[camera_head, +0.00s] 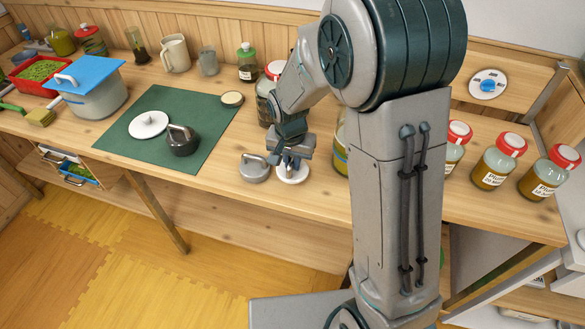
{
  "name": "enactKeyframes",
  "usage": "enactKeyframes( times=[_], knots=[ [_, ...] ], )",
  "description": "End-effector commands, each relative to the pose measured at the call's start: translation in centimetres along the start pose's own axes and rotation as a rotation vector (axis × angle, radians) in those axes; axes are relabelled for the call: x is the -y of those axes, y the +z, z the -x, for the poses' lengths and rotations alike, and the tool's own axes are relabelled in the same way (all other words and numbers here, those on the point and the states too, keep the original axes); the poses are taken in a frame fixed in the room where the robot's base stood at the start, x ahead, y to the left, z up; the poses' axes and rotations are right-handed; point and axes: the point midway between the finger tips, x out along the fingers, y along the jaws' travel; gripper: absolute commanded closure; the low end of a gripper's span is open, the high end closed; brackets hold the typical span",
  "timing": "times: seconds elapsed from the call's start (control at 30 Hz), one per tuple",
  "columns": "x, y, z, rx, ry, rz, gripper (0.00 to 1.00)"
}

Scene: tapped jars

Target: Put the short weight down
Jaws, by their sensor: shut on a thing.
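My gripper (290,162) is low at the front of the wooden table, pointing down and shut on a low white round weight (292,175). The fingers hide the top of this weight, and I cannot tell whether it touches the table. A grey weight with a loop handle (254,171) stands close to its left. A dark weight with a handle (183,146) and a flat white disc with a knob (149,125) are on the green mat (205,103). No label on the weights is readable.
A jar (264,107) stands behind my gripper, partly hidden by my arm. Several red-lidded jars (497,163) stand at right. A pot with a blue board on it (95,101) is at left. A small round lid (232,98) lies on the mat's back right. The table's front edge is near.

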Motion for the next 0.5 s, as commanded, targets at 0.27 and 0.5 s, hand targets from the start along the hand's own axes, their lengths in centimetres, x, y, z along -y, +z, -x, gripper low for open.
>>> enactKeyframes(
  times=[0.27,0.5],
  knots=[
    [-0.1,0.5,-3.4,0.002,0.002,0.000,1.00],
    [-0.1,0.5,-3.5,0.001,0.001,0.000,1.00]
  ],
)
